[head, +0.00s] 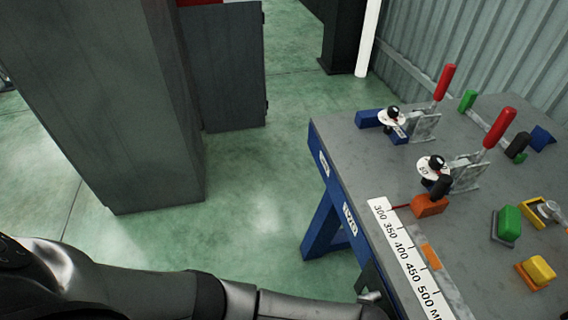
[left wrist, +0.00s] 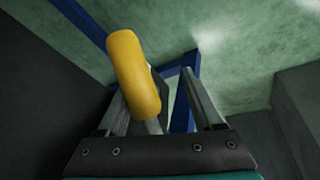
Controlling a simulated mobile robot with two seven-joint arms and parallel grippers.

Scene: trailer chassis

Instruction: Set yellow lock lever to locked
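The yellow lock lever (left wrist: 135,75) shows as a thick, rounded yellow handle in the left wrist view, tilted slightly, with a grey stem below it. My left gripper (left wrist: 160,85) has its fingers apart; the handle overlaps the left finger, and a clear gap shows to the right finger. I cannot tell whether it touches the left finger. In the head view my left arm reaches along the bottom to the table's near side; its fingers are not clear there, and this lever is not visible. My right gripper is in neither view.
A grey-topped table (head: 350,160) with blue legs stands at right. It carries two red-handled clamps (head: 497,128), a green block (head: 508,222), a yellow block (head: 538,270) and a ruler strip (head: 405,250). A dark cabinet (head: 110,90) stands at left, with open green floor between.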

